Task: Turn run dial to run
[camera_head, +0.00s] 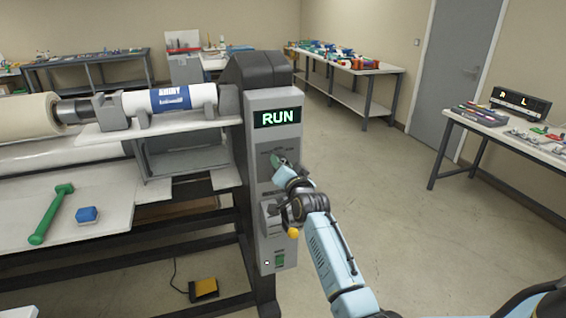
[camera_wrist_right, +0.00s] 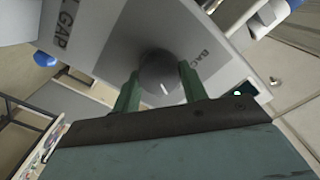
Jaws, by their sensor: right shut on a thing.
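The control panel (camera_head: 262,105) of the laminator stands at the middle of the head view. Its display (camera_head: 277,117) reads RUN in green letters. My right gripper (camera_head: 279,160) is at the panel face below the display. In the right wrist view, its two green fingers (camera_wrist_right: 157,88) are shut on a round grey dial (camera_wrist_right: 160,70), one on each side. The dial has a short white mark. In the head view the gripper mostly hides the dial. My left gripper is not in view.
A yellow knob (camera_head: 293,233) and a green switch (camera_head: 280,259) are lower on the panel. A green-handled tool (camera_head: 51,215) and a blue block (camera_head: 87,214) lie on the laminator's bed. A yellow pedal (camera_head: 203,289) is on the floor. The floor right of the panel is clear.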

